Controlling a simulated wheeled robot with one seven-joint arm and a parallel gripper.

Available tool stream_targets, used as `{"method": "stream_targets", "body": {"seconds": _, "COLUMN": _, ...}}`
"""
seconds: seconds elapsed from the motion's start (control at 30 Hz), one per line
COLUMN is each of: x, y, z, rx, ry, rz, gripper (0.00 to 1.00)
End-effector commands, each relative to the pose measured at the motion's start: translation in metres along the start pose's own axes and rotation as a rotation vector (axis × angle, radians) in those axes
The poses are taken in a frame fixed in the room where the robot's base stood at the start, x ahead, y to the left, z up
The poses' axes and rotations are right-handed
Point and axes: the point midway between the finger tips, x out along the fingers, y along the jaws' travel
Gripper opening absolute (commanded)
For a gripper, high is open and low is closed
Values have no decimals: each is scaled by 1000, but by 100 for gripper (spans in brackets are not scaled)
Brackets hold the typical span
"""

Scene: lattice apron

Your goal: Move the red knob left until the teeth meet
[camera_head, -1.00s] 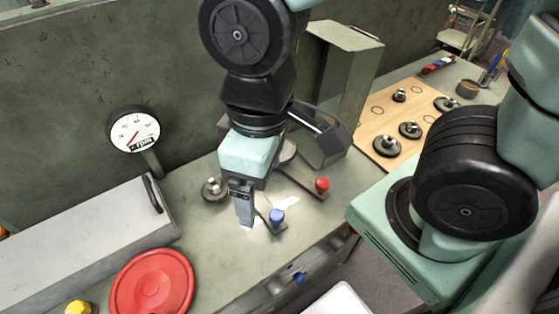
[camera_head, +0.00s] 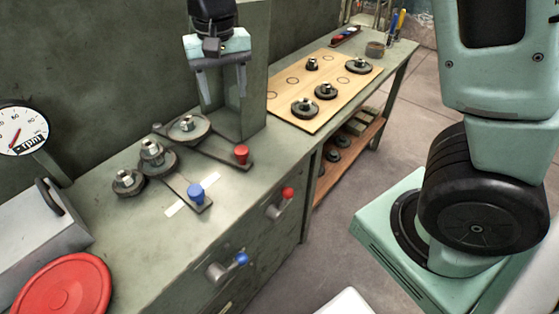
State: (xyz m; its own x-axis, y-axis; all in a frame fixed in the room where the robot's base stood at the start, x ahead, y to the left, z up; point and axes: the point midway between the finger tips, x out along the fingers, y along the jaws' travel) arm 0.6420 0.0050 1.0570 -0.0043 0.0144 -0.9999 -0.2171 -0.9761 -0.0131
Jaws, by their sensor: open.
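The red knob (camera_head: 241,155) stands upright on the near end of a flat dark arm on the bench top. A toothed wheel (camera_head: 187,128) sits at that arm's other end. A blue knob (camera_head: 196,194) stands on a second arm to the left, with another wheel (camera_head: 157,158) at its far end. A third wheel (camera_head: 128,182) lies further left. The wheels look close together, but I cannot tell whether their teeth touch. My gripper (camera_head: 223,98) is open and empty, fingers down, above and behind the red knob and clear of it.
A red-ended lever (camera_head: 287,194) and a blue-ended lever (camera_head: 241,259) stick out from the bench front. A wooden board (camera_head: 285,107) with gears lies to the right. A grey box (camera_head: 40,225), red disc (camera_head: 62,288) and rpm gauge (camera_head: 22,131) are left.

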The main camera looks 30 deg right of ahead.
Motion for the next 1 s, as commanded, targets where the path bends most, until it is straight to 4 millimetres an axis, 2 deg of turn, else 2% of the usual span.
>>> {"method": "stream_targets", "body": {"seconds": 0.1, "x": 7, "y": 5, "z": -13, "rx": 41, "ry": 7, "rz": 13, "gripper": 56}}
{"method": "stream_targets", "body": {"seconds": 0.27, "x": 21, "y": 6, "z": -14, "rx": 45, "ry": 5, "rz": 16, "gripper": 56}}
{"method": "stream_targets", "body": {"seconds": 0.8, "x": 130, "y": 8, "z": -14, "rx": 43, "ry": 4, "rz": 16, "gripper": 56}}
{"method": "stream_targets", "body": {"seconds": 1.0, "x": 162, "y": 8, "z": -14, "rx": 41, "ry": 5, "rz": 14, "gripper": 56}}
